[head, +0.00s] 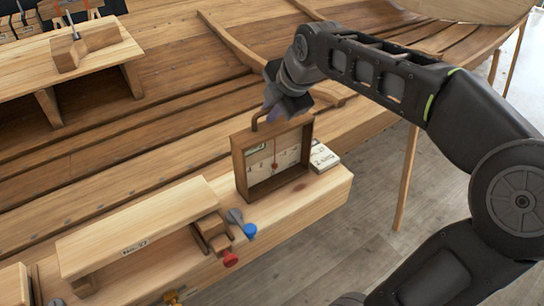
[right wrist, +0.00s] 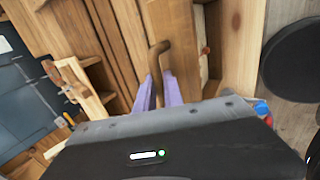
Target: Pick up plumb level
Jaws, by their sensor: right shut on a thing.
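The plumb level (head: 273,163) is a square wooden frame with a pale face, a round bob and a curved handle on top. It stands upright on the front end of the wooden bench in the head view. My right gripper (head: 274,112) comes down from above and is shut on the handle of the plumb level. In the right wrist view, the purple fingers (right wrist: 162,90) are on both sides of the brown handle (right wrist: 157,55). The frame's underside contact with the bench is hard to judge. My left gripper does not show.
A small pale box (head: 323,158) sits close behind the plumb level's right side. Blue (head: 250,231) and red (head: 230,258) knobbed tools lie in front, beside a low wooden stand (head: 140,228). Hull planks rise behind. The grey floor (head: 370,220) is open at right.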

